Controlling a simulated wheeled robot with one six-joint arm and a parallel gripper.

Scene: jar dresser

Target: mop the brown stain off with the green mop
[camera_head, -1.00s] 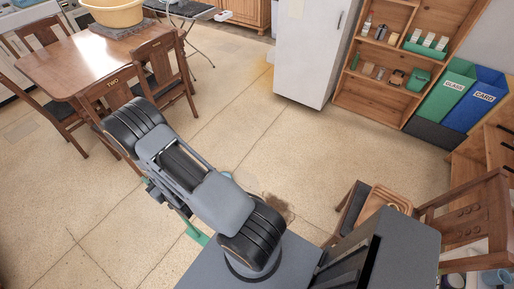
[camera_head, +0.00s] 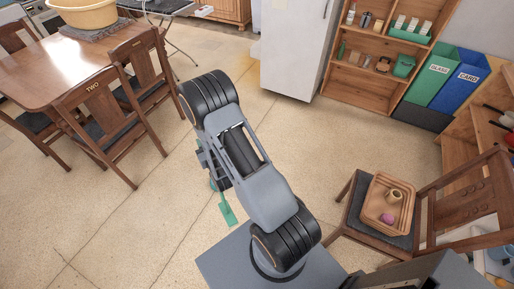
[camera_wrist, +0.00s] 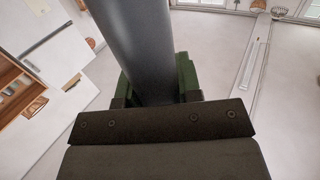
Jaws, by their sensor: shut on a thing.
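The green mop shows in the head view as a green head (camera_head: 228,213) low over or on the floor, left of my arm; I cannot tell if it touches. In the wrist view a thick grey pole, apparently the mop's handle (camera_wrist: 140,40), runs up between the fingers of my gripper (camera_wrist: 152,88), which is shut on it. In the head view my arm hides most of the gripper and handle.
A wooden table (camera_head: 62,62) with chairs (camera_head: 105,125) stands at left. At right, a chair (camera_head: 425,210) carries a tray (camera_head: 372,214). A white fridge (camera_head: 292,50), shelf (camera_head: 360,85) and bins (camera_head: 455,80) stand at the back. The middle floor (camera_head: 300,140) is clear.

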